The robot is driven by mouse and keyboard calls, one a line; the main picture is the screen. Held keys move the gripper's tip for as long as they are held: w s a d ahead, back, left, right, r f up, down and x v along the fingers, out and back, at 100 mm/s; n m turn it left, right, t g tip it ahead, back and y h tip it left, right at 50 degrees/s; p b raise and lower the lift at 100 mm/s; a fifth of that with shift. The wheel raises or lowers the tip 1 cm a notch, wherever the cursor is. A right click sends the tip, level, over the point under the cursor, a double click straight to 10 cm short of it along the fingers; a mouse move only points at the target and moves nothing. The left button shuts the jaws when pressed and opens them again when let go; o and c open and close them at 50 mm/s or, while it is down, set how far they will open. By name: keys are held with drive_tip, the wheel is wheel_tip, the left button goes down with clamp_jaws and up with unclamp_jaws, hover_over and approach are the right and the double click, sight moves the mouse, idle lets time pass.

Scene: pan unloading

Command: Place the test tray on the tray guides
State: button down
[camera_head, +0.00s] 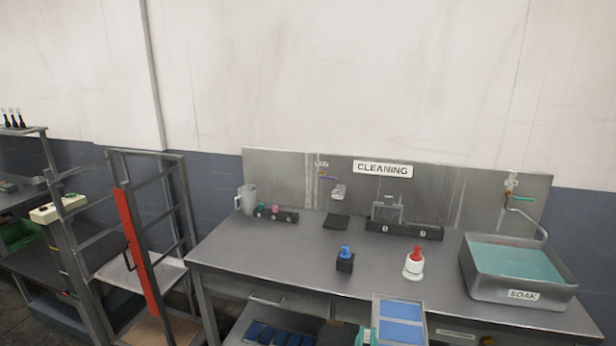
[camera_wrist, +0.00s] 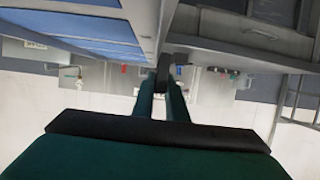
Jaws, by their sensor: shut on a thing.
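The test tray (camera_head: 427,323), a pale grey frame with blue panels, shows at the bottom of the head view in front of the cleaning table. In the wrist view the tray (camera_wrist: 150,25) fills the upper left, its frame edge by my fingertips. My gripper (camera_wrist: 172,73), with green fingers and dark tips, is shut on the tray's edge. Only a small green part of it shows in the head view. An open metal rack (camera_head: 178,190) with side rails and a red upright bar stands at the left. I cannot tell for certain which rails are the tray guides.
The cleaning table (camera_head: 290,255) carries a soak basin (camera_head: 520,300), a red-topped white bottle (camera_head: 414,264), a blue-topped dark block (camera_head: 345,262) and a jug (camera_head: 247,200). Its front edge is close to the tray. A dark-panelled tray (camera_head: 262,335) sits below the table. A workbench stands far left.

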drive_tip(key=s+a+f+n+y, duration=0.1)
drive_tip(key=a+f, duration=0.3)
drive_tip(key=f, duration=0.8)
drive_tip(key=s+a+f+n+y, duration=0.1)
drive_tip(key=s+a+f, duration=0.3)
drive_tip(key=f, duration=0.9)
drive_tip(key=s+a+f+y, duration=0.1)
drive_tip(key=s+a+f, duration=0.2)
drive_tip(key=f, duration=1)
drive_tip(key=shift+s+a+f+n, duration=0.25)
drive_tip(key=shift+a+n, duration=0.15)
drive_tip(key=shift+a, duration=0.75)
